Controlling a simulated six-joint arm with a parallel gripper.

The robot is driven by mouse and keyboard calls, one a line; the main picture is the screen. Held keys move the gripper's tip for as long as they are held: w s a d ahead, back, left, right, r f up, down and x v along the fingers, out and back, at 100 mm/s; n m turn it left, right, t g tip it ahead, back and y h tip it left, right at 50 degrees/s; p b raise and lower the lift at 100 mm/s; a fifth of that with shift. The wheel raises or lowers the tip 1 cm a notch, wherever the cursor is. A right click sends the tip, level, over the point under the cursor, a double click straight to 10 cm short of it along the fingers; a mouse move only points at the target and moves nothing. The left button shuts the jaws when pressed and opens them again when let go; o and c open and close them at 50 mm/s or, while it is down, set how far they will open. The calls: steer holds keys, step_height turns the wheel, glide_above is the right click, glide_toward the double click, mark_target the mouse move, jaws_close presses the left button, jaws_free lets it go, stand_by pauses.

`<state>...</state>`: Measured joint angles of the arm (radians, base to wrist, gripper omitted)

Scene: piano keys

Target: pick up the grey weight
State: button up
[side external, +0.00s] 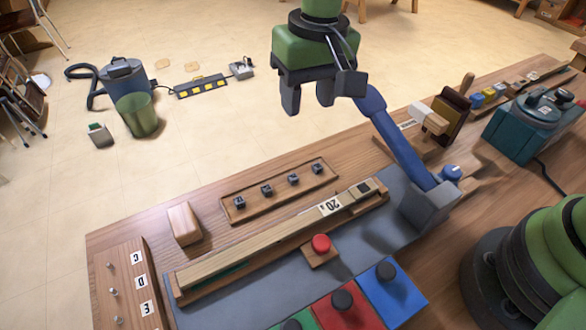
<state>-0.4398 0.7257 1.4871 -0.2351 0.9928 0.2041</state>
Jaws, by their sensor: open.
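My gripper (322,96) hangs in the upper middle of the view with its dark grey fingers apart. Nothing shows between them. It is above and behind the wooden workbench, well clear of the things on it. A grey block (430,206) sits at the lower end of a slanted blue bar, at the right of the grey mat. Several small dark grey cubes (266,190) stand in a row in a shallow wooden tray (230,217). I cannot tell which of these is the grey weight.
A long wooden beam (260,243) with a "20" label lies in front of the tray. A red button (321,243) and coloured keys (389,290) are nearer. The blue bar (395,135) rises just right of my gripper. A wooden block (184,223) stands left.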

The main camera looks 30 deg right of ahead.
glide_above(294, 178)
steer(key=shift+n+g+h, duration=0.3)
steer(key=shift+g, duration=0.1)
step_height(294, 178, down, 9)
steer(key=shift+w+f, duration=0.1)
steer(key=shift+w, duration=0.05)
steer(key=shift+f, duration=3.15)
jaws_close()
